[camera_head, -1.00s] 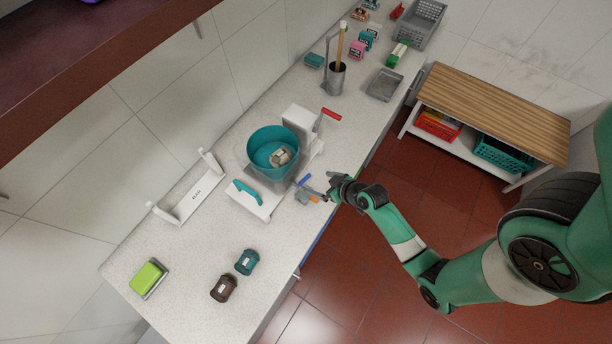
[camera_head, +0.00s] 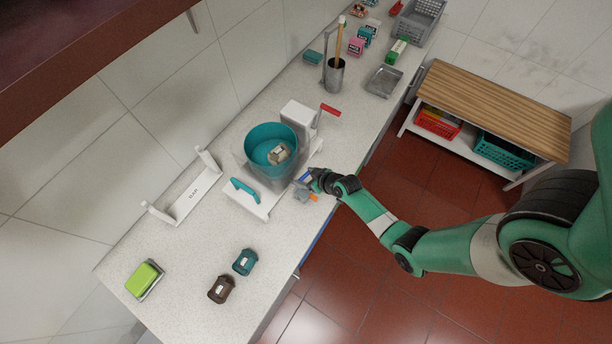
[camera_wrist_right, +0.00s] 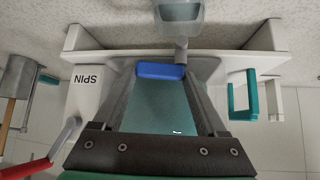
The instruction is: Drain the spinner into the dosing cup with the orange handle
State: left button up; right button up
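The spinner has a teal tub (camera_head: 268,136) holding a small beige and grey item (camera_head: 279,154), and a red crank handle (camera_head: 330,110). A blue lever (camera_head: 305,177) is at its front; it also shows in the right wrist view (camera_wrist_right: 160,71). The dosing cup (camera_head: 300,194), grey with an orange handle (camera_head: 313,197), stands at the counter's front edge by the lever. A greyish cup shape (camera_wrist_right: 180,12) shows beyond the lever. My right gripper (camera_head: 308,182) is at the lever. Its fingers (camera_wrist_right: 163,76) are apart with the lever between their tips; contact is unclear.
A white stand (camera_head: 188,196), a green sponge (camera_head: 144,279), and teal (camera_head: 244,262) and brown (camera_head: 221,289) jars are further left. A metal canister (camera_head: 334,78) and tray (camera_head: 383,81) are at right.

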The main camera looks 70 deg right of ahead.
jog(key=c, duration=0.8)
jog(key=shift+w+d+f+n+y+b, duration=0.1)
jog(key=shift+d+f+n+y+b, duration=0.15)
jog(key=shift+n+y+b, duration=0.6)
jog(key=shift+b, duration=0.65)
jog(key=shift+r+n, duration=0.1)
jog(key=shift+n, duration=0.15)
jog(key=shift+w+a+r, duration=0.1)
jog(key=o, duration=1.3)
